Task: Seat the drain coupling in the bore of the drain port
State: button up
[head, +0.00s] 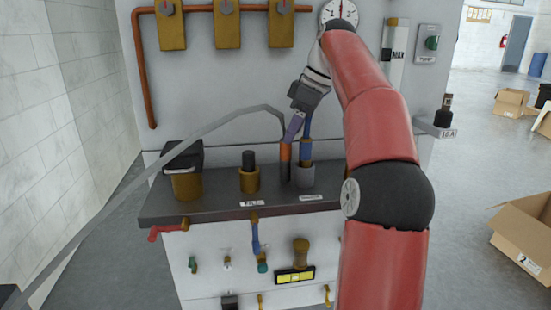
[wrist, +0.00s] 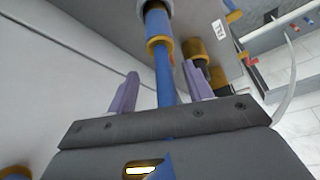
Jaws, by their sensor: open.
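A blue upright coupling with an orange-brown collar, which I take for the drain coupling (head: 306,153), stands at a grey cylindrical socket on the dark shelf, apparently the drain port (head: 305,178). How deep its lower end sits in the bore is hidden. In the wrist view the blue coupling (wrist: 158,24) runs between my fingers toward the grey port (wrist: 157,5). My gripper (head: 297,126), with purple fingers, is open above the port. In the wrist view the fingers (wrist: 160,90) stand apart on either side of the blue shaft, with a visible gap on the left.
An orange tube (head: 285,162) stands close left of the port. A grey hose (head: 190,135) arches from the lower left toward it. A brass fitting with a black top (head: 249,180) and a black-topped brass block (head: 186,185) stand farther left. Valves hang below the shelf (head: 225,210).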

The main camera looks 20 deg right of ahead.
aim_at(283, 151)
jog(key=x, duration=0.2)
jog(key=b+x, duration=0.1)
jog(key=x, duration=0.3)
jog(key=shift+s+a+f+b, duration=0.1)
jog(key=shift+a+f+b, duration=0.2)
jog(key=shift+a, duration=0.1)
grip_shut()
jog(key=shift+r, duration=0.1)
notch_tip(283, 151, up, 9)
jog(key=shift+f+p, duration=0.1)
jog(key=shift+p, duration=0.75)
jog(key=shift+r, duration=0.5)
